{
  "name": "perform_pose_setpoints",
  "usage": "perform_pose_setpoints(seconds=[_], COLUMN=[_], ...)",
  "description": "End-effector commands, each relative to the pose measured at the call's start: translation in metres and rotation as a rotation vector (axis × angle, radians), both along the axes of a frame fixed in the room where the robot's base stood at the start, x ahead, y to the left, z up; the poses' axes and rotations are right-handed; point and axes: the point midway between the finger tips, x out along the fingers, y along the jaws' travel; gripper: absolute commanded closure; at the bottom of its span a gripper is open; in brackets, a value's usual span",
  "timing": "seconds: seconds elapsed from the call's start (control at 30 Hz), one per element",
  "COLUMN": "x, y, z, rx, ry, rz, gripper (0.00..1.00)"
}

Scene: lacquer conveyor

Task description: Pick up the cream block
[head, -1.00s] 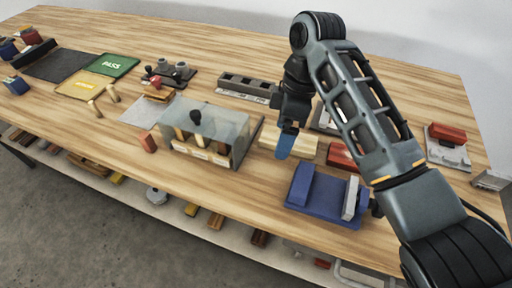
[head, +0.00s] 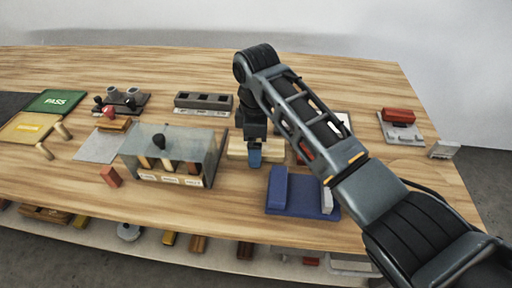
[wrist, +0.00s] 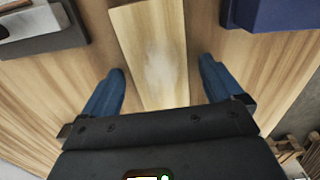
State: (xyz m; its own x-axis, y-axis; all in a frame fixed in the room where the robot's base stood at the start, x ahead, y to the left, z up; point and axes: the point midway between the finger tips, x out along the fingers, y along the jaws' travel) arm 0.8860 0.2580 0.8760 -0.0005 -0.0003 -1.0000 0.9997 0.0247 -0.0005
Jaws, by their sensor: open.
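The cream block (head: 237,149) lies on the wooden table in the head view, partly hidden behind my gripper. In the wrist view the long pale block (wrist: 150,52) runs down from the top edge, with its near end reaching between my fingers. My gripper (head: 254,157) points down at the block in the head view. In the wrist view my gripper (wrist: 161,68) has its blue fingers spread, one on each side of the block, with a gap on both sides. I cannot tell exactly how high the fingertips are above the table.
A blue fixture (head: 302,207) stands close by at front right. A clear-walled box (head: 209,160) stands to the left, and a dark slotted rack (head: 203,102) behind it. A red block (head: 398,115) sits on a grey stand at the far right. Bare table lies between them.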

Motion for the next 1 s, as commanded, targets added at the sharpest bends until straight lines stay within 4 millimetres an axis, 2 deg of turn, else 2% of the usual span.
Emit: perform_pose_setpoints(seconds=[0.23, 0.87, 1.0], x=[0.0, 0.0, 0.0001], y=[0.0001, 0.0002, 0.0003], z=[-0.0011, -0.0007, -0.0004], rx=[0.0, 0.0, 0.0], ry=[-0.001, -0.001, -0.001], rz=[0.001, 0.001, 0.001], gripper=[0.08, 0.69, 0.71])
